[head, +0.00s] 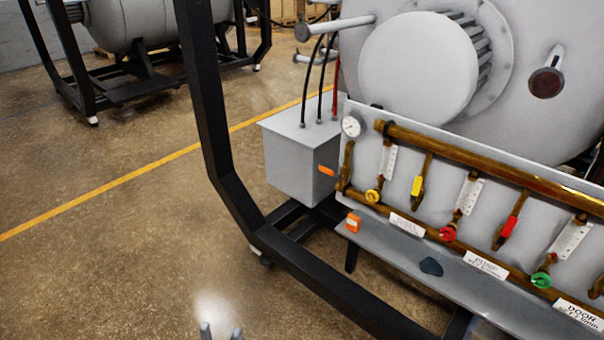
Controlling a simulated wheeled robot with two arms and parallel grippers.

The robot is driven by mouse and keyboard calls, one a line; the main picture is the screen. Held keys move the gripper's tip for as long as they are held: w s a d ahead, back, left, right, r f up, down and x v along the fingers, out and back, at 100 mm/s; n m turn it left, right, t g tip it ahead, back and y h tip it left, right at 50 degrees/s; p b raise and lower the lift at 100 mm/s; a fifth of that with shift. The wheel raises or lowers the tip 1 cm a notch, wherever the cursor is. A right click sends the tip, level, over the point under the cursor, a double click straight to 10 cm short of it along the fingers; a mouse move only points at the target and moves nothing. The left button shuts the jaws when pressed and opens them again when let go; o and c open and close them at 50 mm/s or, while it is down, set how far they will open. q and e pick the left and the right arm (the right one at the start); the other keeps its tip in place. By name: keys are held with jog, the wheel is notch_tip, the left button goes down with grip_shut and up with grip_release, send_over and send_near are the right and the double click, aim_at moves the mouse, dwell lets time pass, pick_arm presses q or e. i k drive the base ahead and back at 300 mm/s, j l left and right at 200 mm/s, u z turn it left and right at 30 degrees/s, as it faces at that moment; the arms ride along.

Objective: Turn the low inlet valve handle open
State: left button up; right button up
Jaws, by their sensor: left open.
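A brass pipe manifold on a grey panel carries several valves; I cannot tell which handle is the low inlet valve's. A yellow lever handle (417,186) hangs along its branch pipe, and a red lever handle (508,227) sits further right. Lower down are a yellow round knob (373,195), a red round knob (447,233) and a green round knob (541,280). My left gripper (221,332) shows only its two fingertips at the bottom edge, apart with nothing between them, well left of and below the valves. My right gripper is not in view.
A black frame post (205,90) and its lower rail (330,285) stand between my left gripper and the panel. A grey box (297,160) with cables adjoins the panel. A grey ledge (400,255) runs below the valves. The floor (130,260) at left is clear.

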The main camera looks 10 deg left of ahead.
aim_at(323, 169)
jog(key=i+u, duration=0.55)
jog(key=u, duration=0.15)
jog(key=i+l+u, duration=0.2)
jog(key=u, duration=0.15)
jog(key=i, duration=0.05)
